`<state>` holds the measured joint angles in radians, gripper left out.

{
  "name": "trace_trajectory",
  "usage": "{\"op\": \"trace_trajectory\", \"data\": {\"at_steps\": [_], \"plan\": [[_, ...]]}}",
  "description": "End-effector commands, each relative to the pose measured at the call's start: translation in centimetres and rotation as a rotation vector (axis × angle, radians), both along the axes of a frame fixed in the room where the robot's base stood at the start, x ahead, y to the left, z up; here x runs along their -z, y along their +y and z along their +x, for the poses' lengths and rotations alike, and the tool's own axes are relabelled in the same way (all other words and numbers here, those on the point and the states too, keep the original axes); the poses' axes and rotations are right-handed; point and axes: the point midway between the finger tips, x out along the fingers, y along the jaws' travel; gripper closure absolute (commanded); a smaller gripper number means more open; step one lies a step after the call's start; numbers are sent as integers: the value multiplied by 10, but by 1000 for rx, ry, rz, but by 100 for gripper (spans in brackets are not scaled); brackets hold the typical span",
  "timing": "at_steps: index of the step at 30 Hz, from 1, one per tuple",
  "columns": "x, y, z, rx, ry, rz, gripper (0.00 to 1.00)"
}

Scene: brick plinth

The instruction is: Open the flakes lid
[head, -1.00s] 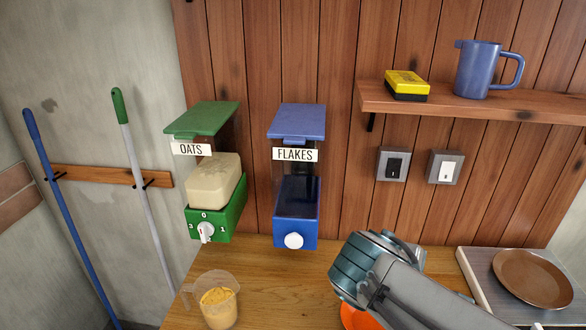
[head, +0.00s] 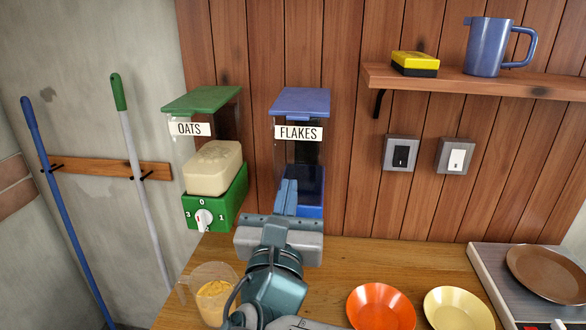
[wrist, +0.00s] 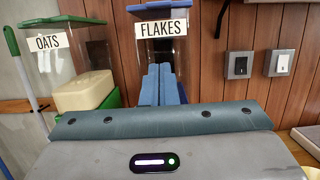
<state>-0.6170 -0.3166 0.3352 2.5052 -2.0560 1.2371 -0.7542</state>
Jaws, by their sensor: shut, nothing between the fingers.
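The flakes dispenser (head: 308,155) hangs on the wood wall, with a clear body and a FLAKES label (head: 298,133). Its blue lid (head: 300,101) is down on top; it also shows at the top of the wrist view (wrist: 158,5). My gripper (head: 288,182) is in front of the dispenser's lower part, below the label and well below the lid. Its two blue fingers are together and empty, pointing up in the wrist view (wrist: 160,68). My gripper hides the dispenser's white knob and part of its blue base (head: 312,200). I cannot tell whether the fingers touch the dispenser.
The oats dispenser (head: 233,197), with a green lid, is just left. A jug of yellow contents (head: 213,300) stands on the counter beside my arm. An orange bowl (head: 381,306) and a cream bowl (head: 458,308) stand right. A shelf (head: 480,82) holds a blue pitcher (head: 487,48).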

Motion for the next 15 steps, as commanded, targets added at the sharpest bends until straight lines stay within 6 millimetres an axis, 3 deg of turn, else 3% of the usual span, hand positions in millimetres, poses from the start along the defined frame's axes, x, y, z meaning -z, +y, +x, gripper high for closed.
{"op": "trace_trajectory", "data": {"at_steps": [12,15], "plan": [[-23,-7,83,6,4,3,100],[-39,-7,88,3,0,6,100]]}}
